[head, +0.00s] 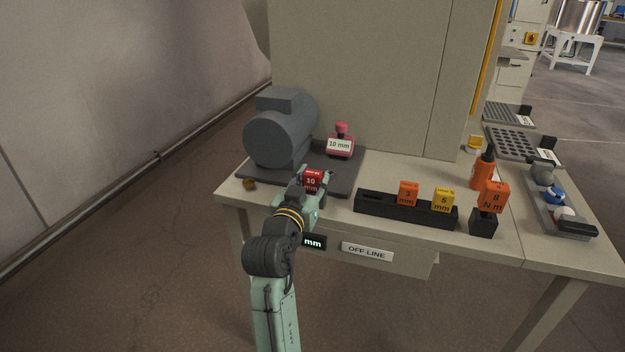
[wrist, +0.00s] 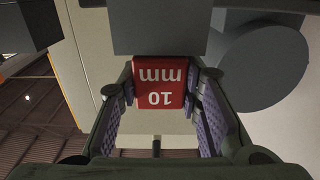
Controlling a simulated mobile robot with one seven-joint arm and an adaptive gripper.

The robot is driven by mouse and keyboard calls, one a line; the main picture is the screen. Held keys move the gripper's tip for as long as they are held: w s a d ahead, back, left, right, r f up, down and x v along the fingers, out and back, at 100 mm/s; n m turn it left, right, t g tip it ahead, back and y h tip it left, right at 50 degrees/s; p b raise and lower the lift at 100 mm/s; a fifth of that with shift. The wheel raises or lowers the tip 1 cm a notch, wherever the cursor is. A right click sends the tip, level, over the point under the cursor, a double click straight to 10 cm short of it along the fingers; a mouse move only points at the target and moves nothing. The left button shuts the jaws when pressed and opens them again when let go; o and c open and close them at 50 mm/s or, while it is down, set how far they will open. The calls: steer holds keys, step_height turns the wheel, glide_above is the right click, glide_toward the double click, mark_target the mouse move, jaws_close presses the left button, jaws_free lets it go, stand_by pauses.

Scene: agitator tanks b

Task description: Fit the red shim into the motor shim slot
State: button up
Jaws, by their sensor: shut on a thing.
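The red shim, marked 10 mm, (head: 312,180) is held up between the fingers of my gripper (head: 314,188), above the front edge of the motor's base plate. In the wrist view the red shim (wrist: 159,82) sits between both finger pads, its lettering upside down, with a dark grey block covering its upper part. The grey motor (head: 280,135) stands on the dark base plate (head: 345,180), behind and left of my gripper. A pink-red piece (head: 341,148) with a 10 mm label stands on the plate's right rear. The slot opening itself I cannot make out.
A black rack (head: 375,205) to the right holds an orange 3 mm shim (head: 408,193) and a yellow 5 mm shim (head: 443,200); its left end is empty. An orange 8 Nm tool (head: 492,195) stands beside it. A tall cabinet (head: 365,75) closes off the back.

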steer(key=o, duration=1.2)
steer(key=shift+o, duration=0.2)
steer(key=shift+f, duration=0.1)
